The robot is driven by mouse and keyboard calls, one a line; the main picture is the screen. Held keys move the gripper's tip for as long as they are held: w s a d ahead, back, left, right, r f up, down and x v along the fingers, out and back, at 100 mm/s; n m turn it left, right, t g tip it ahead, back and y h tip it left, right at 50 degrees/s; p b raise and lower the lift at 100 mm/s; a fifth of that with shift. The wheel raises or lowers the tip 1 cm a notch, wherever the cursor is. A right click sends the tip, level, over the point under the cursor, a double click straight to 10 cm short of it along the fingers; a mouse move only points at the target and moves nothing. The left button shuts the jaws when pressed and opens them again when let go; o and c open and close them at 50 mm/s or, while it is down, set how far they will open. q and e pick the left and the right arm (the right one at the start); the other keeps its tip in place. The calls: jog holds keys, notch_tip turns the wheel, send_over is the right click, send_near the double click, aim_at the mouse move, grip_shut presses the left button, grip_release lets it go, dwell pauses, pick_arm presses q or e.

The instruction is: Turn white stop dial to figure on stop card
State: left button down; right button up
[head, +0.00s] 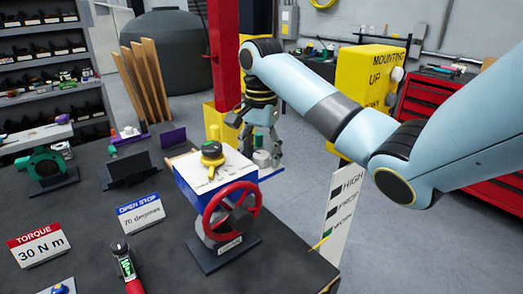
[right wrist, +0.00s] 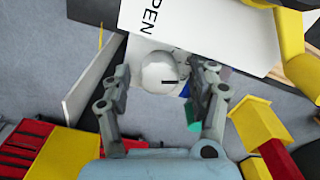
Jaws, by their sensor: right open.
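The valve actuator (head: 212,172) is a box with a white top and blue sides, standing on the dark bench. The white stop dial (right wrist: 158,73) is round with a short black mark, seen between my right fingers in the right wrist view; in the head view it is a small pale knob (head: 262,158) at the actuator's far right side. My right gripper (head: 262,150) is open, its fingers on either side of the dial; I cannot tell whether they touch it. The stop card (head: 140,213) reads "OPEN STOP 70 degrees". My left gripper is out of view.
A red handwheel (head: 231,210) is on the actuator's front, and a yellow and black indicator (head: 212,155) on top. A torque card (head: 39,246) reads "30 N m". A red and black tool (head: 126,266) lies at the front. A white sign (head: 343,210) stands right of the bench.

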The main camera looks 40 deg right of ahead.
jog(key=shift+d, duration=0.1)
jog(key=shift+c, duration=2.1)
jog(key=c, duration=0.7)
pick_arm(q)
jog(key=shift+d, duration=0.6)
pick_arm(e)
jog(key=shift+c, duration=0.2)
